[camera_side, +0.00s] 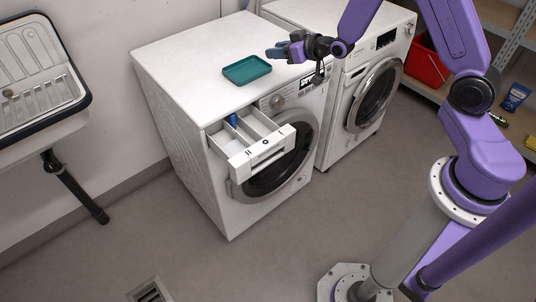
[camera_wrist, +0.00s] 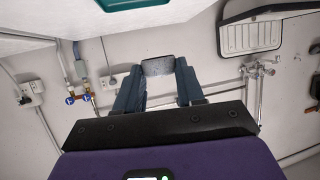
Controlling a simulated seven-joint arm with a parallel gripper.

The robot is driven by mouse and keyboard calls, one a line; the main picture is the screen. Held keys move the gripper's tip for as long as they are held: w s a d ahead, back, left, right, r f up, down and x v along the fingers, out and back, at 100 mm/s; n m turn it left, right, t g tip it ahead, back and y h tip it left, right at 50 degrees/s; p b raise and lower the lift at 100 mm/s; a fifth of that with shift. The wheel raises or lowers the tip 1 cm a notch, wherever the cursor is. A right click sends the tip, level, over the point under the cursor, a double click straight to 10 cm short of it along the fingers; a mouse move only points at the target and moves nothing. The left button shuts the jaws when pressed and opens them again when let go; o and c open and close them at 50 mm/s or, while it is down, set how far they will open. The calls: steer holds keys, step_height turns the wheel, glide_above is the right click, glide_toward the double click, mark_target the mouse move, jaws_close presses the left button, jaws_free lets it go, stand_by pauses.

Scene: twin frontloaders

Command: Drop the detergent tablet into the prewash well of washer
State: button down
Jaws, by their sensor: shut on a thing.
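My gripper (camera_side: 276,51) is above the top of the left washer (camera_side: 190,75), beyond the teal tray's right edge, and points left in the side view. In the wrist view my gripper (camera_wrist: 158,72) is shut on a grey, speckled detergent tablet (camera_wrist: 157,66) held between the fingertips. The left washer's detergent drawer (camera_side: 262,152) is pulled out, with open compartments and front marks II, a flower and I. The prewash well, marked I (camera_side: 281,134), is on the drawer's right side. A blue piece (camera_side: 233,119) stands inside the drawer, apart from my gripper.
A teal tray (camera_side: 246,69) lies on the left washer's top; its edge shows in the wrist view (camera_wrist: 135,4). A second washer (camera_side: 372,85) stands at right, with a red basket (camera_side: 427,62) beyond. A sink (camera_side: 40,75) is at left.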

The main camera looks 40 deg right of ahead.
stand_by(0.3)
steer(key=s+a+f, duration=0.3)
steer(key=a+f, duration=0.4)
steer(key=f, duration=0.3)
steer(key=shift+f, duration=0.35)
steer(key=c, duration=0.6)
jaws_free()
steer(key=shift+s, duration=0.1)
steer(key=v, duration=1.2)
